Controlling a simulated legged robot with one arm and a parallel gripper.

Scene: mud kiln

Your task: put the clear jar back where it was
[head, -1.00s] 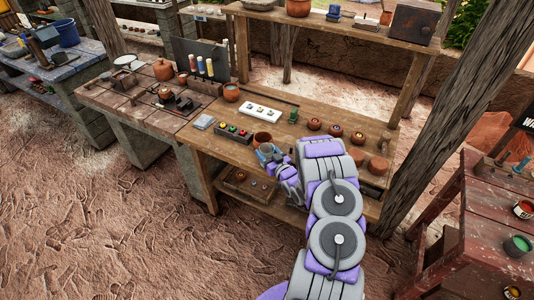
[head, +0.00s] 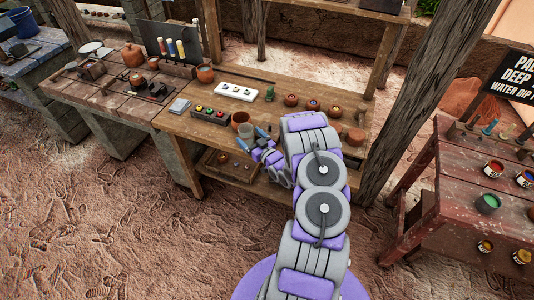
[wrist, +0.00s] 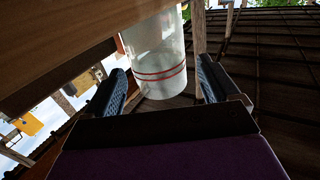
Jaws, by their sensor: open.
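The clear jar (head: 246,131) stands at the front edge of the wooden workbench (head: 215,136), beside a terracotta cup. In the wrist view the clear jar (wrist: 158,62) shows two red bands, and its top is cut off by the picture's edge. My gripper (head: 253,140) is at the bench's front edge, right by the jar. In the wrist view my gripper (wrist: 163,84) is open, with a blue-grey finger on each side of the jar. Gaps show between the fingers and the jar, and I cannot tell how deep between them it sits.
The terracotta cup (head: 240,119) is close behind the jar. A tray with coloured buttons (head: 210,115), a white panel (head: 235,91) and several round pots stand further back. A red table (head: 450,185) with paint pots is at the right. Trodden mud ground lies in front, mostly clear.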

